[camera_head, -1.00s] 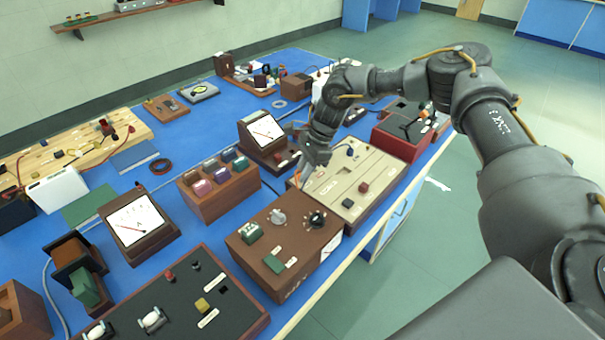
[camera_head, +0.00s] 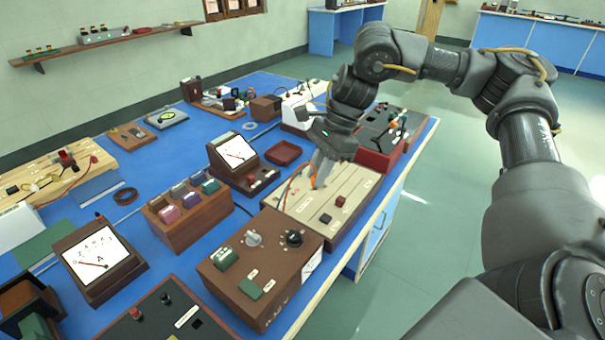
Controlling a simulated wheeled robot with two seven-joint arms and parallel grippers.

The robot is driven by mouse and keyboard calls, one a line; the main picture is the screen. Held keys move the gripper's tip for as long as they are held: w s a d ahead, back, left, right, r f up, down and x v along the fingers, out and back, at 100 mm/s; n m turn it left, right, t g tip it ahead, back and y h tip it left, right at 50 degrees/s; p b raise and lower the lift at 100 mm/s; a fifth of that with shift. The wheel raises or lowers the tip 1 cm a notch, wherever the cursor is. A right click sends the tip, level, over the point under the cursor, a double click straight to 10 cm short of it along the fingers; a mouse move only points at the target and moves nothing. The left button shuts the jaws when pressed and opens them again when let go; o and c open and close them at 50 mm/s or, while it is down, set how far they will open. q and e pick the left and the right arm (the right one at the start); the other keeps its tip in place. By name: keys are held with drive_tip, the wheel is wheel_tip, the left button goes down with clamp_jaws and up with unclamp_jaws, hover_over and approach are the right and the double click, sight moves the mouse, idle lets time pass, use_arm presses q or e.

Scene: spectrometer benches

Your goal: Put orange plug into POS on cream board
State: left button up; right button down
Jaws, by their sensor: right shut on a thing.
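The cream board (camera_head: 313,211) is a low box with pale top and brown sides, near the bench's front edge. My right gripper (camera_head: 318,178) points down over its far middle part, shut on the orange plug (camera_head: 314,182). Only a small orange bit of the plug shows between the fingertips. An orange lead (camera_head: 288,190) curves down to the left from there. I cannot tell whether the plug touches the board. The POS marking is too small to read, and the gripper and arm hide part of the board. My left gripper is not in view.
On the cream board stand a red block (camera_head: 340,200) and a dark block (camera_head: 325,218). A brown box with knobs (camera_head: 225,285) is in front, a red-sided box (camera_head: 377,161) behind. A slotted wooden box (camera_head: 188,226) and a meter (camera_head: 234,152) stand left. Floor lies right.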

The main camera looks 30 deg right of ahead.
drive_tip(key=shift+s+d+r+p, duration=0.1)
drive_tip(key=shift+s+r+p, duration=0.1)
drive_tip(key=shift+r+p, duration=0.65)
drive_tip(key=shift+s+r+p, duration=0.2)
drive_tip(key=shift+r+p, duration=0.5)
drive_tip(key=shift+r, duration=0.15)
